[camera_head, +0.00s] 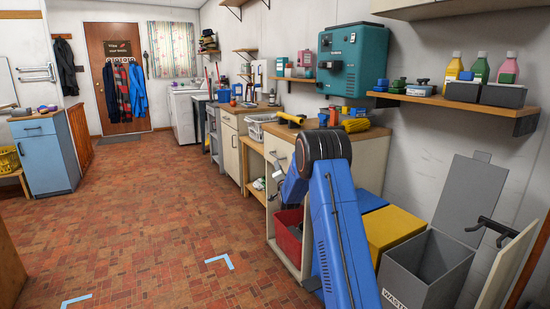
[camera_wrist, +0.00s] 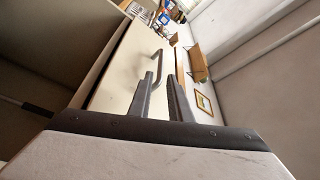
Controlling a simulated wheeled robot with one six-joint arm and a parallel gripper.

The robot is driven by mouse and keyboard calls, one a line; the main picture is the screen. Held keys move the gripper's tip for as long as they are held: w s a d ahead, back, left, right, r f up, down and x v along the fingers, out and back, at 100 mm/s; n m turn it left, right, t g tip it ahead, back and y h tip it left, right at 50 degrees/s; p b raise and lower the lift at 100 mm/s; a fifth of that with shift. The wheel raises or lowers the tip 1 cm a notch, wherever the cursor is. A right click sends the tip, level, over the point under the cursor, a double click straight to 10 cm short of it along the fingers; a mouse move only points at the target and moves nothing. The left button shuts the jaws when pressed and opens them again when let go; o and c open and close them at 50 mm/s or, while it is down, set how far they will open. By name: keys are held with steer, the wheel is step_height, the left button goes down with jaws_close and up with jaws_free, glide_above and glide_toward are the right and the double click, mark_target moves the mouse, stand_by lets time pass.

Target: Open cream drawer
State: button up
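The cream drawer (camera_head: 279,150) is the front under the wooden counter, left of my blue arm in the head view; it looks shut. In the wrist view its cream front (camera_wrist: 122,72) runs away from me, with a grey bar handle (camera_wrist: 157,62) standing out from it. My gripper (camera_wrist: 160,78) is open, its two dark fingers apart and nothing held between them. The handle shows just beyond and between the fingertips; I cannot tell whether they touch it.
Below the drawer is an open shelf with a red bin (camera_head: 289,234). A yellow box (camera_head: 395,229) and a grey waste bin (camera_head: 424,268) stand to the right. A white basket (camera_head: 257,126) and tools sit on the counter.

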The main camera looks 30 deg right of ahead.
mark_target(275, 156)
steer(key=x, duration=1.1)
steer(key=shift+w, duration=0.2)
jaws_close()
